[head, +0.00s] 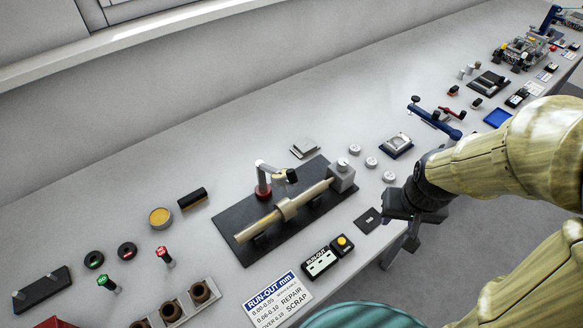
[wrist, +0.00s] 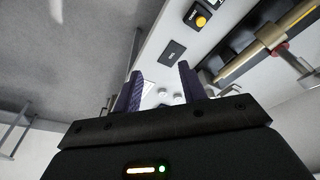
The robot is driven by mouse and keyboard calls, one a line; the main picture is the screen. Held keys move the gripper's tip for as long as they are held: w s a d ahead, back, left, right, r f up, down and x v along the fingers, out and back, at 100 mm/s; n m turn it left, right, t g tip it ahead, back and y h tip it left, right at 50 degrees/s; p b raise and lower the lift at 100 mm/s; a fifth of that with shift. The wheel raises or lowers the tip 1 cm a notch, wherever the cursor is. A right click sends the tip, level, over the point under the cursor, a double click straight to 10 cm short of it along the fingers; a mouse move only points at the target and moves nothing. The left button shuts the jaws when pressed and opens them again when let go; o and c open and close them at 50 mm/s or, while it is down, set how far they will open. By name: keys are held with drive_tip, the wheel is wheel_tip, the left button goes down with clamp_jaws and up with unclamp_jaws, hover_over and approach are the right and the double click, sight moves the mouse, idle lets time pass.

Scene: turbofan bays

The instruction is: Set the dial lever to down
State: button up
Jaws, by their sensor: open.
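A run-out fixture with a dark base plate (head: 232,222) stands on the bench and carries a brass-coloured shaft (head: 262,223). Behind the shaft, a pale jointed dial arm (head: 268,168) rises from a red round foot (head: 263,191) and ends in a small dark head. It looks raised above the shaft; which part is the dial lever, and its setting, is too small to tell. My gripper (wrist: 162,85) is open and empty, at the bench's front edge, right of the fixture and apart from it. The shaft (wrist: 272,36) shows at the upper right in the wrist view.
A run-out box (head: 319,263) with a yellow button (head: 342,241) and a small dark plate (head: 368,220) lie between fixture and front edge. Several small pale discs and a blue clamp stand (head: 434,119) lie right of the fixture.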

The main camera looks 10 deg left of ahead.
drive_tip(key=w+a+r+n+g+p, duration=0.1)
drive_tip(key=w+a+r+n+p, duration=0.15)
drive_tip(key=a+r, duration=0.4)
drive_tip(key=w+a+r+n+p, duration=0.2)
drive_tip(key=w+a+r+p, duration=0.15)
drive_tip(key=a+r, duration=0.35)
wheel_tip(320, 180, up, 6)
drive_tip(key=n+g+p, duration=0.1)
drive_tip(key=n+p, duration=0.3)
drive_tip(key=p, duration=0.1)
hover_over(291, 171)
drive_tip(key=s, duration=0.1)
drive_tip(key=shift+a+r+m+h, duration=0.1)
drive_tip(key=shift+a+m+h, duration=0.2)
drive_tip(key=shift+a, duration=0.15)
drive_tip(key=f+p, duration=0.1)
drive_tip(key=f, duration=0.4)
drive_tip(key=f+p, duration=0.1)
drive_tip(key=f, duration=0.5)
drive_tip(key=d+f+p, duration=0.1)
drive_tip(key=f, duration=0.5)
drive_tip(key=shift+w+f+p, duration=0.2)
drive_tip(key=shift+w+p, duration=0.15)
drive_tip(key=shift+w, duration=0.05)
clamp_jaws()
